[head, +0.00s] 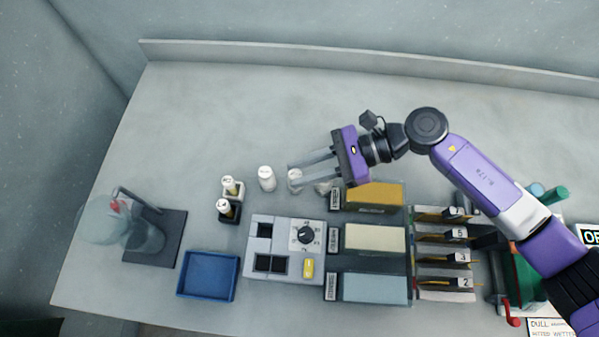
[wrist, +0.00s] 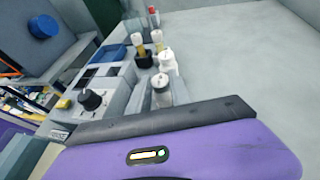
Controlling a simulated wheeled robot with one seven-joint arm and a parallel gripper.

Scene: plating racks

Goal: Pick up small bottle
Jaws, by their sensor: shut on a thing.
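Several small bottles stand on the grey bench. A white bottle (head: 294,176) is between the fingertips of my gripper (head: 298,177), which is shut on it.
A grey control box with a black dial (head: 288,250) lies in front of the bottles. A blue tray (head: 208,275) and a glass vessel on a dark base (head: 150,240) are at the left. The back of the bench is clear.

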